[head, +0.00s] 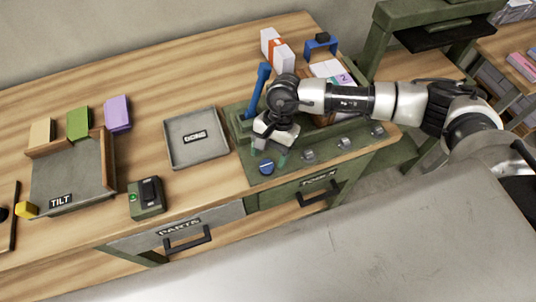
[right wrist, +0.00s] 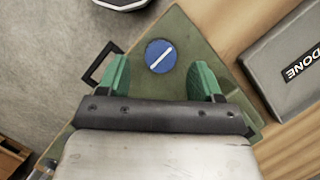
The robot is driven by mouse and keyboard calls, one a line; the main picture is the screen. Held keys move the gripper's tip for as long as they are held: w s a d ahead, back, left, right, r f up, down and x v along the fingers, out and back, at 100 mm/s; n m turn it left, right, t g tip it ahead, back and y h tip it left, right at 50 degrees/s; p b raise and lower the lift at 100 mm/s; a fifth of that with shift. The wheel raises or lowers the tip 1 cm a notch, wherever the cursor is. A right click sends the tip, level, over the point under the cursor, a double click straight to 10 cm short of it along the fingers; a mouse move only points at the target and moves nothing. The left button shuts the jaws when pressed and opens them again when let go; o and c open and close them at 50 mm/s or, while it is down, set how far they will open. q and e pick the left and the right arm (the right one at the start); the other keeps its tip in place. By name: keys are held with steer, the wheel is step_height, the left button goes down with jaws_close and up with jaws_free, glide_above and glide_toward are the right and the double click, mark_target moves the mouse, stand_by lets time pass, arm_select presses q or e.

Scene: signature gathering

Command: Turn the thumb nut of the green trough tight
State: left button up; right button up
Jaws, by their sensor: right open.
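A round blue thumb nut (head: 266,167) with a white line across its top sits at the front left of the green trough base (head: 242,160). It also shows in the right wrist view (right wrist: 160,56), with its line slanted. My right gripper (head: 271,153) is over the nut's far side, pointing down. In the right wrist view its green fingers (right wrist: 162,70) are spread wide, with the nut between and slightly beyond them, untouched. My right arm hides much of the trough. My left gripper is not in view.
A blue upright lever (head: 259,88) rises behind my gripper. Several grey knobs (head: 309,156) line the base's front edge. A grey DONE tray (head: 187,161) lies left. A TILT tray (head: 70,168) and a small green box device (head: 147,197) stand further left.

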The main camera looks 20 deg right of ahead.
mark_target(267, 167)
steer(key=shift+x, duration=1.2)
steer(key=c, duration=0.9)
steer(key=m+t+y+b, duration=0.1)
steer(key=m+b, duration=0.1)
steer(key=m, duration=0.1)
steer(key=shift+f+b, duration=0.15)
steer(key=shift+b, duration=0.2)
steer(key=m+t+b, duration=0.1)
steer(key=m, duration=0.1)
steer(key=m+b, duration=0.2)
steer(key=shift+s+d+m+t+b, duration=0.1)
steer(key=shift+s+m+t+b, duration=0.05)
steer(key=shift+m+t+b, duration=0.2)
steer(key=m+t+b, duration=0.1)
steer(key=m+b, duration=0.2)
steer(key=m+t+b, duration=0.1)
steer(key=m+b, duration=0.2)
steer(key=shift+s+t, duration=0.15)
steer(key=shift+t, duration=0.1)
steer(key=shift+r+m+t+h+b, duration=0.1)
steer(key=shift+m+t+h+b, duration=0.2)
steer(key=shift+m+b, duration=0.7)
steer(key=shift+r+m+t+h+b, duration=0.1)
steer(key=shift+m+t+h+b, duration=0.2)
steer(key=shift+m+b, duration=0.7)
steer(key=shift+m, duration=0.25)
